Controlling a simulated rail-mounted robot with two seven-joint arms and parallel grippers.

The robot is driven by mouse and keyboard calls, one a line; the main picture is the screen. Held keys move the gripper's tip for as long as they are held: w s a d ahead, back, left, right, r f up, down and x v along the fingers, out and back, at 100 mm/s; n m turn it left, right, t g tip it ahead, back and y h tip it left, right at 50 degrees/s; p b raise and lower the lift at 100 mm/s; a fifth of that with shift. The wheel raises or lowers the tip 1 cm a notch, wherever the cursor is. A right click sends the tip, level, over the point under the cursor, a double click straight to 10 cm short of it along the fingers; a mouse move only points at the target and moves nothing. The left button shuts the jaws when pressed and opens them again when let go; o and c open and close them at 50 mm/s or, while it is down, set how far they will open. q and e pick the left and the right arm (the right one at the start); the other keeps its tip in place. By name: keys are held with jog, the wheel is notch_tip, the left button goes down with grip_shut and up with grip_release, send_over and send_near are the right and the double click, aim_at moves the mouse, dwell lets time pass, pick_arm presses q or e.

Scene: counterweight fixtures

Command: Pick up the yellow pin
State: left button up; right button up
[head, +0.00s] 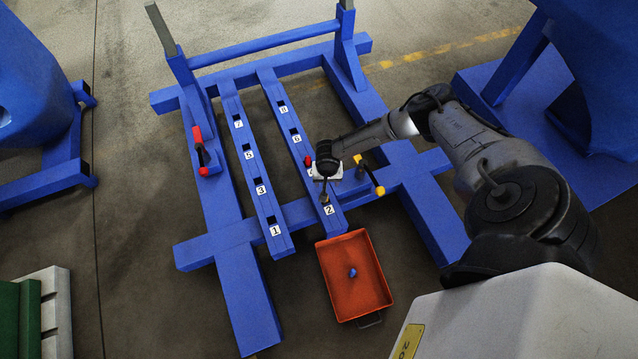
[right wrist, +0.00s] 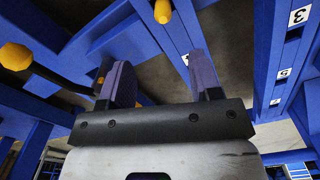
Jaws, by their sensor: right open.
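In the right wrist view a yellow round-headed pin (right wrist: 162,12) shows at the top edge, at a blue rail, beyond the fingertips. It is apart from the fingers. In the head view I cannot make it out clearly; my arm covers part of that rail. My right gripper (right wrist: 157,80) is open, with nothing between its two purple-grey fingers. In the head view my right gripper (head: 325,198) hangs over the even-numbered rail, near the label 2. My left gripper is in neither view.
A black bar with yellow ends (head: 380,190) is on the frame right of my gripper; it also shows in the right wrist view (right wrist: 15,55). A red knob (head: 307,161) is close left. A red-black handle (head: 198,145) is farther left. An orange tray (head: 338,300) holds a blue piece.

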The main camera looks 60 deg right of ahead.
jog(key=shift+m, duration=0.7)
notch_tip(320, 180, down, 8)
jog(key=b, duration=0.5)
jog(key=shift+a, duration=0.15)
jog(key=shift+f+b, duration=0.35)
jog(key=shift+f, duration=0.1)
notch_tip(320, 180, down, 3)
jog(key=b, duration=0.3)
jog(key=shift+w+f, duration=0.15)
jog(key=shift+f, duration=0.05)
jog(key=shift+f+b, duration=0.8)
jog(key=shift+b, duration=0.1)
grip_shut()
